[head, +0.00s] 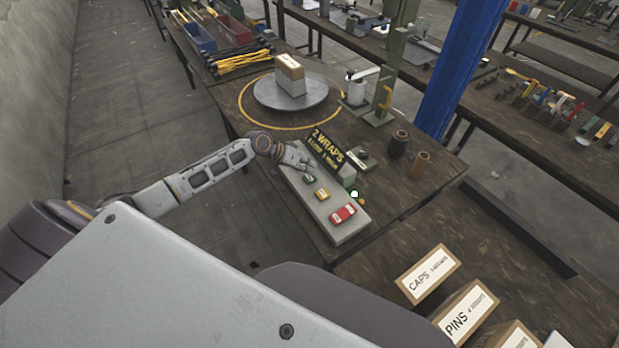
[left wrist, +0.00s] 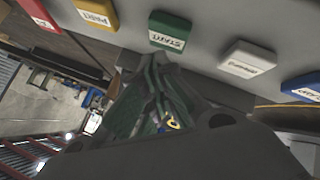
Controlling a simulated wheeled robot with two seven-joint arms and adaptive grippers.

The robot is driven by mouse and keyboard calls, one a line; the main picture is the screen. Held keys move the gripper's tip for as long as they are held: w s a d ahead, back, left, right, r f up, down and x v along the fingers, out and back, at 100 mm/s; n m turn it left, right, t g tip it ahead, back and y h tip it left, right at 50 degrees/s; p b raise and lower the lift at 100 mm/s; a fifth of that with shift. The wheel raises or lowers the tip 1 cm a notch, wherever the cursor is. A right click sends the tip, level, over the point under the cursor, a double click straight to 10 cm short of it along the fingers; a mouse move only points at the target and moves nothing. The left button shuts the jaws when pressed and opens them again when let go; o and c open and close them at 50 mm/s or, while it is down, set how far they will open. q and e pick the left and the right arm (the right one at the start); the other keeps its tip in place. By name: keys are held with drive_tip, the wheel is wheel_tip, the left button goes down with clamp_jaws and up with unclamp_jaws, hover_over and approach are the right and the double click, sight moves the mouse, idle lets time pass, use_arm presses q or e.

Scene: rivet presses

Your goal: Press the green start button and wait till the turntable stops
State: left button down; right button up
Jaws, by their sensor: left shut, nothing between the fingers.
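The grey control panel (head: 322,218) stands on the bench with a row of coloured buttons. The green START button (left wrist: 170,30) shows in the left wrist view, between a yellow button (left wrist: 97,14) and a white one (left wrist: 248,57). My left gripper (head: 308,165) is over the far part of the panel, shut and empty. In the left wrist view its fingertips (left wrist: 158,58) are close beside the green button's edge; I cannot tell whether they touch it. The turntable (head: 290,95) carries a labelled box (head: 290,75); one picture does not show whether it turns. My right gripper is not in view.
A red button (head: 343,213) is at the panel's near end. A black sign (head: 328,148) stands behind the panel, and a bright green-white light (head: 354,193) shows beside it. Dark cylinders (head: 399,143) and a green press column (head: 392,70) stand to the right.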

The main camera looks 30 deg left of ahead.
use_arm(q)
drive_tip(key=shift+f+b, duration=0.4)
drive_tip(key=shift+f, duration=0.55)
idle(1.5)
drive_tip(key=shift+r, duration=0.2)
drive_tip(key=shift+r+p, duration=0.75)
drive_tip(key=shift+p, duration=0.15)
drive_tip(key=shift+r, duration=0.15)
drive_tip(key=shift+r+p, duration=2.2)
drive_tip(key=shift+r, duration=0.2)
drive_tip(key=shift+f, duration=0.1)
